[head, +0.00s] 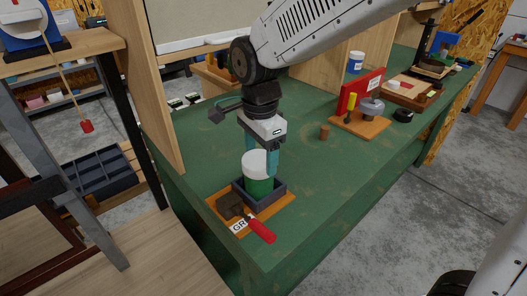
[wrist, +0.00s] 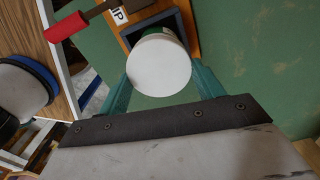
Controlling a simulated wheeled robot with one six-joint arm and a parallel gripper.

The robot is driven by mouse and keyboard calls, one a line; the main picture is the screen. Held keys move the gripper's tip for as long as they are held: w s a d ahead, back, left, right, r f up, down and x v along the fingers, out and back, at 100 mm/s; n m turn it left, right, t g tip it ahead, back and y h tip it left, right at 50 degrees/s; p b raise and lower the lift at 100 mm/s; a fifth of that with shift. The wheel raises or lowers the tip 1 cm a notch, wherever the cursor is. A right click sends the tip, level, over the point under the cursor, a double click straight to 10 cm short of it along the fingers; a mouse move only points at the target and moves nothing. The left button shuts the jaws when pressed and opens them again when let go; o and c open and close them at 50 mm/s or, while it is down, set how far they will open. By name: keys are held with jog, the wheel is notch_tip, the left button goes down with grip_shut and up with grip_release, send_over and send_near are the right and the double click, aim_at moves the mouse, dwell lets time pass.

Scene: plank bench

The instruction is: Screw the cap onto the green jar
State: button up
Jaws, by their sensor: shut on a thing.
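The green jar (head: 258,187) stands upright in a dark grey square holder (head: 277,195) on an orange-brown board (head: 221,222). The white cap (head: 254,161) is at the top of the jar, in line with it. I cannot tell whether its thread is engaged. My gripper (head: 260,168) points down from above, its teal fingers on either side of the cap and shut on it. In the wrist view the round cap (wrist: 159,66) sits between the fingers and hides most of the jar. Part of the holder (wrist: 157,28) shows behind it.
A brown block (head: 230,205) and a red-handled tool (head: 261,231) lie at the board's front. A wooden side panel rises at left. The bench right of the holder is clear.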

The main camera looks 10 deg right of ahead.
jog(key=shift+m, duration=0.7)
jog(key=o, duration=1)
